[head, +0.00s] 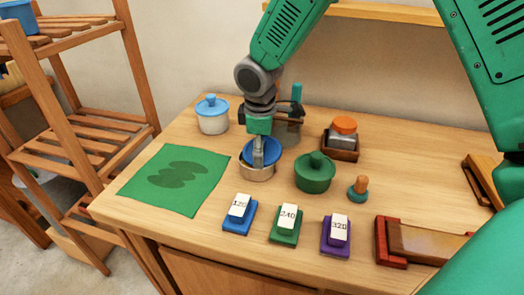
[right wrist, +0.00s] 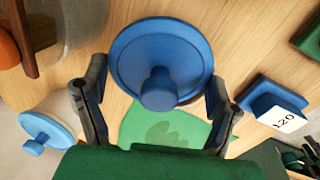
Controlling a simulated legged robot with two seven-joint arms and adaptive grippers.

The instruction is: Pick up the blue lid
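A blue lid (head: 264,148) with a round knob is at a beige pot (head: 257,173) near the middle of the table; the gripper partly covers it. I cannot tell if it sits flush. It fills the middle of the right wrist view (right wrist: 175,45), knob towards the camera. My right gripper (head: 259,157) is above this lid. Its fingers (right wrist: 157,98) are spread on either side of the knob, apart from it. A second blue lid (head: 211,105) is on a white pot (head: 213,123) at the back left. My left gripper is not in view.
A green mat (head: 205,165) lies to the left. Blue (head: 239,216), green (head: 286,225) and purple (head: 336,237) labelled blocks line the front.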

